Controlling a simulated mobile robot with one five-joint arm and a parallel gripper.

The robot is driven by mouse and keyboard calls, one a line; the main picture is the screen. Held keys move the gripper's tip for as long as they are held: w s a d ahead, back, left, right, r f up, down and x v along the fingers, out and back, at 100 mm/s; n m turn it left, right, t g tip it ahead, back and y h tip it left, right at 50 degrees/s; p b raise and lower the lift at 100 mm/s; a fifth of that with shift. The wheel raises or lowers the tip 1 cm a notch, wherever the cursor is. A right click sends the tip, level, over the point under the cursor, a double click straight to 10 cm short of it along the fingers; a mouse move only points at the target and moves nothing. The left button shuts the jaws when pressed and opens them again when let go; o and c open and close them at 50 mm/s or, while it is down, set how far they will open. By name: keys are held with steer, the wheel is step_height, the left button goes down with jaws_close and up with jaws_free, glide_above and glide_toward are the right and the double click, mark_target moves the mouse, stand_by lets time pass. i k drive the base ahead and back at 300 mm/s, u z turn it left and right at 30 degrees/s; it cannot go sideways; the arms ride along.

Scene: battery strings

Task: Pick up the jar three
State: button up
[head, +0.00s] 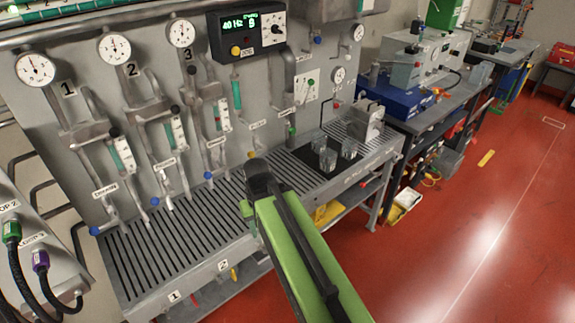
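Three clear glass jars stand close together on a dark mat (306,157) on the right part of the slatted bench. One jar (327,161) is at the front, one (349,148) at the right and one (319,141) at the back left. I cannot read any number on them, so I cannot tell which is jar three. My green arm reaches up from the bottom, left of the jars and apart from them in the picture. It ends in a dark joint over the bench. My gripper's fingers cannot be made out.
The slatted bench (165,253) is bare on the left. Behind it stands a grey panel with gauges (114,48), pipes, valves and a lit display (240,22). A metal box (366,122) stands right of the jars. Red floor (450,220) lies open at the right.

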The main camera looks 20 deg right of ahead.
mark_target(328, 161)
steer(key=u, duration=1.4)
steer(key=k, duration=0.15)
steer(key=u, duration=2.4)
steer(key=k, duration=2.65)
steer(key=z, duration=1)
steer(key=i, duration=0.5)
steer(key=u, duration=0.05)
